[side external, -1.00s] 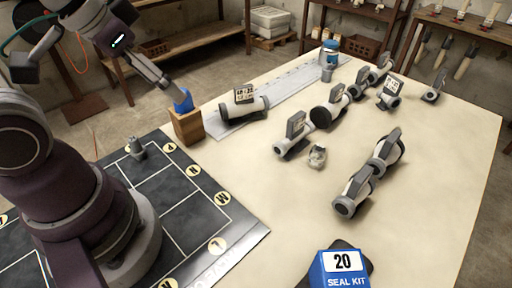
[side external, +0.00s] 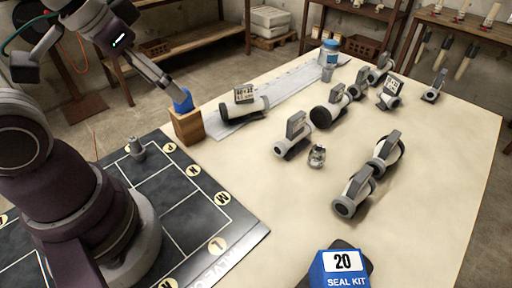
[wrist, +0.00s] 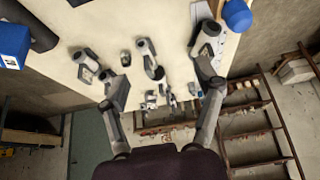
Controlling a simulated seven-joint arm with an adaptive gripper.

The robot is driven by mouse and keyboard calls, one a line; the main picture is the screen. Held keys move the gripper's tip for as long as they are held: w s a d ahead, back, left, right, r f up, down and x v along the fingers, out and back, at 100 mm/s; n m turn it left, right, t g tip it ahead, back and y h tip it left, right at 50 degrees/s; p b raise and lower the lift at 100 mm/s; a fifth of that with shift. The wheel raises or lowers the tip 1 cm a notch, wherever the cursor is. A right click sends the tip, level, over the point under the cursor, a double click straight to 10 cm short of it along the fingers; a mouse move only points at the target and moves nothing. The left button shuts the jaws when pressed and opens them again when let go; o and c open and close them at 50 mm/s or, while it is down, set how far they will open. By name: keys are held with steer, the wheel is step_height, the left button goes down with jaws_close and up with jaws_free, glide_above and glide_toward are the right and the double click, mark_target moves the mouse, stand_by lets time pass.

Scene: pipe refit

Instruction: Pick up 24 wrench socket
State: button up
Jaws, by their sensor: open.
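No marking 24 is legible, so I cannot tell which piece is the 24 wrench socket. A small metal piece (side external: 316,155) stands on the cream table among the pipe fittings; it also shows in the wrist view (wrist: 125,57). Another small grey metal piece (side external: 137,147) stands on the black lettered mat (side external: 185,218). My gripper (wrist: 159,92) is open and empty, its two fingers wide apart in the wrist view. In the side view it is at the upper left, above and away from both small pieces.
Several grey-white pipe fittings (side external: 352,193) spread over the table. A blue seal kit box (side external: 340,270) marked 20 is at the front. The table's front middle is clear.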

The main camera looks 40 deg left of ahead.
steer(key=w+d+m, duration=0.2)
steer(key=w+d, duration=0.1)
steer(key=w, duration=0.5)
steer(key=m+h, duration=0.2)
steer(key=m, duration=0.1)
glide_toward(316, 150)
steer(key=w, duration=0.2)
steer(key=x, duration=0.3)
steer(key=s+x, duration=0.1)
steer(key=x, duration=0.6)
steer(key=shift+s+d+f, duration=0.1)
steer(key=shift+s+f, duration=0.05)
steer(key=shift+f, duration=0.45)
steer(key=shift+c, duration=0.4)
jaws_close()
